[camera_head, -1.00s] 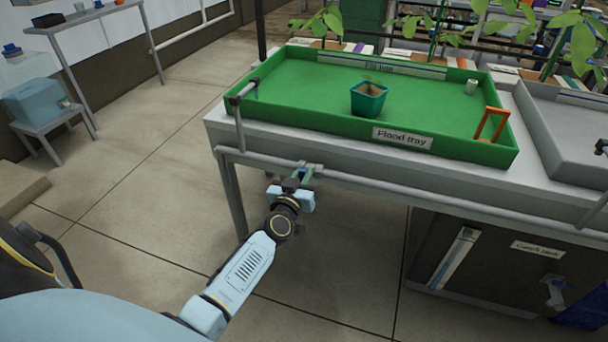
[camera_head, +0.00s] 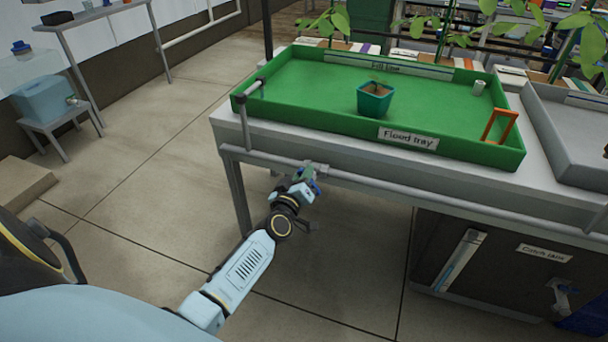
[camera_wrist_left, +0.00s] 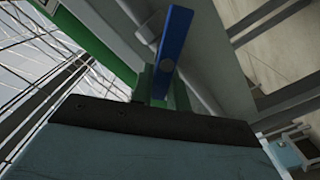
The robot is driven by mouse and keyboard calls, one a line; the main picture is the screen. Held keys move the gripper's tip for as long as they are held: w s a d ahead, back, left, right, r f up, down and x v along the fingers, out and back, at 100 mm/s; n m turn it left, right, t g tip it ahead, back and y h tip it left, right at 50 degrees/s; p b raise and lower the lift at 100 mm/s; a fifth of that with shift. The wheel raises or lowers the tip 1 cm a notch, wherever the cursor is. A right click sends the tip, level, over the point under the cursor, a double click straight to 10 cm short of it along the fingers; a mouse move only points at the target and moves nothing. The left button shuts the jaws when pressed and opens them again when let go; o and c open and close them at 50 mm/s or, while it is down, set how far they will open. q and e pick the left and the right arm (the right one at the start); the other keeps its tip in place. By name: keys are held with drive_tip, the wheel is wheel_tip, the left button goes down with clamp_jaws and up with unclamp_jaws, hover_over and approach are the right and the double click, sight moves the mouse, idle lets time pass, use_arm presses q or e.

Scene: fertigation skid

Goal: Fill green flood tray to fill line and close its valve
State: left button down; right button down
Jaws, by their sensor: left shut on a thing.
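The green flood tray (camera_head: 310,92) stands on the bench, with a "Flood tray" label on its front wall. A fill line strip (camera_head: 400,67) is on its inner back wall. Its floor looks plain green; I cannot tell whether a water film covers it. The valve with a blue lever (camera_wrist_left: 173,45) is on the pipe along the bench front. My left gripper (camera_head: 308,178) is at this valve, shut on its lever, and partly hides it. In the left wrist view the lever sticks out past the dark gripper edge. My right gripper is out of view.
A grey tray (camera_head: 570,130) stands to the right. A labelled catch tank (camera_head: 460,230) is below.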

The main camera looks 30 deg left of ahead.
use_arm(q)
drive_tip(key=c, duration=1.4)
unclamp_jaws()
drive_tip(key=shift+o, duration=0.2)
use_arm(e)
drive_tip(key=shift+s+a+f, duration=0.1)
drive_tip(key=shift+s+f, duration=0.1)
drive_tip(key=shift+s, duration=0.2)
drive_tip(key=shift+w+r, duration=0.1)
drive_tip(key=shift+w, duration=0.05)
